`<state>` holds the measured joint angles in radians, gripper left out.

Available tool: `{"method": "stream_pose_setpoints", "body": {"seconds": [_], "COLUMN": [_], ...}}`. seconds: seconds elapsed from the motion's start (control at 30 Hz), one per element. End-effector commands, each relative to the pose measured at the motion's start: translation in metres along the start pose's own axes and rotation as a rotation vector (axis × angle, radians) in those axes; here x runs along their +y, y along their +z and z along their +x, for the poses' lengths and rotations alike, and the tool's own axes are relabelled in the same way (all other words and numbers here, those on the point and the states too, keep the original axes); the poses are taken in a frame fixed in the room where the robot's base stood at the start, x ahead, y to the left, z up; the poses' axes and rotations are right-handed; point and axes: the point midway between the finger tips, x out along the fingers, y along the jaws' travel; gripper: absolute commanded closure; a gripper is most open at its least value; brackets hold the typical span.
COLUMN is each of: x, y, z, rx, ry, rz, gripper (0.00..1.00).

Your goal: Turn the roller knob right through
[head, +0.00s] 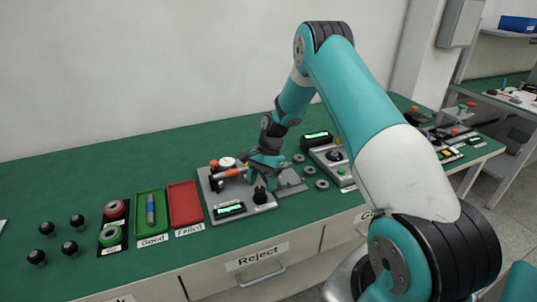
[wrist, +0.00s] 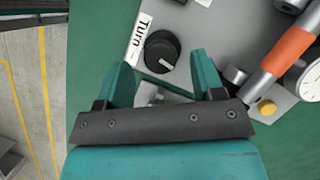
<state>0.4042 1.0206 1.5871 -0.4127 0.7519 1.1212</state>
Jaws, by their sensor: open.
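The black round knob (wrist: 161,52) has a white pointer line and sits on a grey plate beside a white "Turn" label (wrist: 138,38). In the wrist view its line slants toward the lower right. In the head view the knob (head: 260,194) is at the front right of the grey fixture (head: 213,205). My gripper (wrist: 162,68) is open and empty, with one finger at lower left of the knob and the other at lower right. Neither finger clearly touches it. In the head view my gripper (head: 264,176) is just behind the knob, its fingertips hard to make out.
An orange-banded grey roller (wrist: 290,48) lies right of the knob, near a white dial and a yellow button (wrist: 266,107). A green-lit display (head: 230,209) is left of the knob. A red tray (head: 185,203) and green tray (head: 142,220) stand farther left.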

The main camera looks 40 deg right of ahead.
Motion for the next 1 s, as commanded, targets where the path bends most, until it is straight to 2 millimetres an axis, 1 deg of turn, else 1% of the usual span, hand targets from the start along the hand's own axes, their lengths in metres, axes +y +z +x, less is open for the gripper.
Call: {"method": "stream_pose_setpoints", "body": {"seconds": [0.4,0.53,0.6,0.7,0.8,1.0], "x": [0.0,0.001,0.001,0.001,0.001,0.001], "y": [-0.002,-0.001,-0.001,-0.001,0.0,0.0], "z": [-0.105,-0.13,-0.141,-0.149,-0.153,-0.154], "rx": [0.004,0.004,0.002,0.001,0.001,0.0], "ry": [-0.004,-0.002,-0.002,0.0,0.0,0.001], "rz": [0.001,0.002,0.003,0.003,0.002,0.002], "gripper": [0.38,0.38,0.38,0.38,0.38,0.38]}}
